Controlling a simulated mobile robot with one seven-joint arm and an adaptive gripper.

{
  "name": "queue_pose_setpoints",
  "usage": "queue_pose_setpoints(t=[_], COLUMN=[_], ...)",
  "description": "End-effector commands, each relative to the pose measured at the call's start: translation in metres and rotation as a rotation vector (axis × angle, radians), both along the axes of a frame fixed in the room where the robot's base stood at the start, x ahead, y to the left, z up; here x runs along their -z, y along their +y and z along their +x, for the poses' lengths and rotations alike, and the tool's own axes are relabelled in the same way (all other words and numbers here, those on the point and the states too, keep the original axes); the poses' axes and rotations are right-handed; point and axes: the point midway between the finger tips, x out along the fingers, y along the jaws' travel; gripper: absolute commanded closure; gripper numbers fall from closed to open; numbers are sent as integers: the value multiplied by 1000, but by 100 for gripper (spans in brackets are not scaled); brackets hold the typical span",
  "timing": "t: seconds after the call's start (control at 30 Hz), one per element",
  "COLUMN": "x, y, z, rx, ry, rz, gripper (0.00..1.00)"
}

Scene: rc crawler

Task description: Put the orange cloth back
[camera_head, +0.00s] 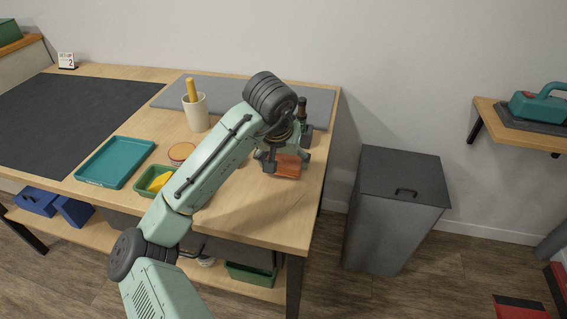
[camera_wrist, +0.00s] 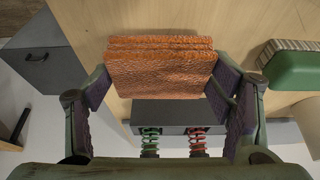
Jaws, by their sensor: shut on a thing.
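The orange cloth (camera_head: 284,168) is a folded, textured stack in the head view, near the right end of the wooden workbench. In the wrist view the cloth (camera_wrist: 160,72) lies between the two fingers of my gripper (camera_wrist: 160,92). My gripper (camera_head: 283,158) is shut on the cloth and hides part of it in the head view. The cloth is over or close to the bench top (camera_head: 250,215); I cannot tell whether it touches it.
A dark block with green and red springs (camera_wrist: 175,127) stands beyond the cloth. The bench also holds a grey mat (camera_head: 230,92), a cup (camera_head: 196,113), a teal tray (camera_head: 115,162) and a green tray (camera_head: 148,181). A grey lidded bin (camera_head: 390,215) stands right of the bench.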

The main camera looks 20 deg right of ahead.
Motion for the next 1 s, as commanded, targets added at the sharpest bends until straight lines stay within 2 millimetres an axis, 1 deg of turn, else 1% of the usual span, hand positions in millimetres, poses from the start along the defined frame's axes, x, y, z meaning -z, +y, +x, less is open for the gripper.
queue_pose_setpoints(t=[0.03, 0.13, 0.47, 0.5, 0.8, 1.0], x=[7, 15, 19, 19, 18, 18], y=[1, 0, 0, 0, 0, 0], z=[0, 0, 0, 0, 0, 0], rx=[-1, -1, 0, 0, 0, 0], ry=[2, 1, 1, -1, 0, 0], rz=[1, -1, -1, -1, 0, 0], gripper=[52, 52, 52, 24, 6, 6])
